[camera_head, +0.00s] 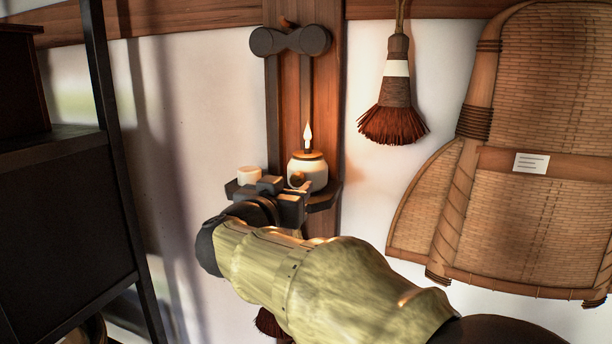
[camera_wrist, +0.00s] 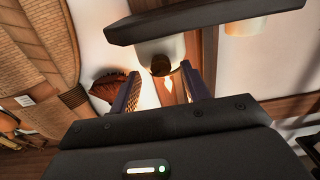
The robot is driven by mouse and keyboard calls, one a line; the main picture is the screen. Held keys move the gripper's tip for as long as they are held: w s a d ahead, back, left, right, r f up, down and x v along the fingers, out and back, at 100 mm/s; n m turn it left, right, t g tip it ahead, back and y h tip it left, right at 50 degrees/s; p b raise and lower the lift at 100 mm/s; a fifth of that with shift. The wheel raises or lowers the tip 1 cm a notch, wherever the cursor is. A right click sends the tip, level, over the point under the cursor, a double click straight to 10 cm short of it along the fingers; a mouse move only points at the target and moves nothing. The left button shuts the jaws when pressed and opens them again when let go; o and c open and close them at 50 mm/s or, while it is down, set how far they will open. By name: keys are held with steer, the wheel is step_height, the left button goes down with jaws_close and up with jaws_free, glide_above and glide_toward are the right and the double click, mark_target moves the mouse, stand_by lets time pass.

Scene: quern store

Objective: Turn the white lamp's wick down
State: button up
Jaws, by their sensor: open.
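The white lamp (camera_head: 312,168) stands upright on a small dark shelf (camera_head: 324,200) fixed to a wooden post. A pointed flame (camera_head: 308,136) burns on top of it. A round brown wick knob (camera_head: 297,180) sits on its near side. My gripper (camera_head: 288,190) is open in front of the lamp and partly covers its lower left. In the wrist view, which looks upside down, the lamp (camera_wrist: 178,46) and the dark knob (camera_wrist: 160,66) lie beyond and between my two fingers (camera_wrist: 160,82). I cannot tell whether a finger touches the knob.
A small white cup or candle (camera_head: 250,174) stands on the shelf left of the lamp. A brush (camera_head: 394,110) and a large woven basket (camera_head: 540,200) hang on the right. A dark rack (camera_head: 60,200) stands at the left.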

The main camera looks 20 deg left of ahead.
mark_target(296, 180)
steer(key=shift+w+d, duration=0.1)
steer(key=shift+w, duration=1.35)
steer(key=shift+s, duration=0.1)
steer(key=c, duration=1)
